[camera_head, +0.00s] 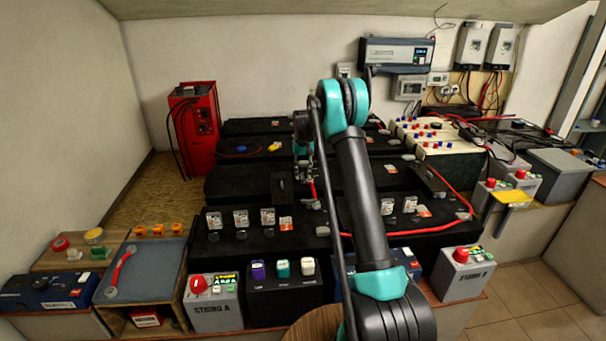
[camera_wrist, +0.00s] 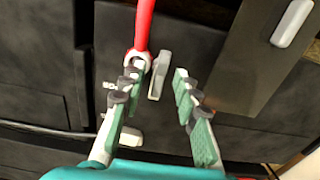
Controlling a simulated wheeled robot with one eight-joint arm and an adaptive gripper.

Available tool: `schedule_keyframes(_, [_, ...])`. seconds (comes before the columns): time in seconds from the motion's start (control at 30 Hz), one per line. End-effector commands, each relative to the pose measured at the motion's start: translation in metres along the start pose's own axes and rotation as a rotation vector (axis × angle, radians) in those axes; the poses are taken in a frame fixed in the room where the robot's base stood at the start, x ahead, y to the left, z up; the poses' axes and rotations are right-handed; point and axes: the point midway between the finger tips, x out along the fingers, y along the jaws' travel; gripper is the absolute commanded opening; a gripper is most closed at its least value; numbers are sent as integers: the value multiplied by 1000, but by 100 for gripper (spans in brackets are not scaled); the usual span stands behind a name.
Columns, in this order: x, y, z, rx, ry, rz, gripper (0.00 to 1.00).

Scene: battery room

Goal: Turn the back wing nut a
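My gripper (camera_wrist: 156,80) is open, with its two green-padded fingers apart. A light grey wing nut (camera_wrist: 158,72) shows between and just beyond the fingertips in the wrist view. It stands beside the ring end of a red cable (camera_wrist: 143,30), and the left fingertip is close to that ring. I cannot tell whether either finger touches the nut. Another grey piece (camera_wrist: 130,136) lies behind the left finger. In the head view my gripper (camera_head: 304,172) hangs over the middle of the black battery rows, and the nut under it cannot be made out clearly.
Black batteries (camera_head: 240,186) fill the bench in rows. A dark upright plate with a pale handle (camera_wrist: 292,22) is right of my gripper. A red cable (camera_head: 410,231) runs along the front row. A red charger (camera_head: 193,130) stands at the back left.

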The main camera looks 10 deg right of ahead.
Motion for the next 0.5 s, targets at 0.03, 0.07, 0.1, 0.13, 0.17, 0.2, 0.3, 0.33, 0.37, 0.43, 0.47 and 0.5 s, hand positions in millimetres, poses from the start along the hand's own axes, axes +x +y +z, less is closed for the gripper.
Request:
schedule_keyframes(0.03, [0,0,0,0,0,0,31])
schedule_keyframes(0.07, [0,0,0,0,0,0,31])
schedule_keyframes(0.1, [0,0,0,0,0,0,31])
schedule_keyframes(0.13, [-1,0,0,0,0,0,31])
schedule_keyframes(0.17, [-2,0,0,0,0,0,31])
schedule_keyframes(0.2, [-4,0,0,0,0,0,31])
schedule_keyframes(0.3, [-16,0,0,0,0,0,31])
schedule_keyframes(0.33, [-21,0,0,0,0,0,31])
schedule_keyframes(0.37, [-26,0,0,0,0,0,31])
schedule_keyframes(0.43, [-40,0,0,0,0,0,31])
schedule_keyframes(0.47, [-46,0,0,0,0,0,31])
schedule_keyframes(0.5, [-55,0,0,0,0,0,31])
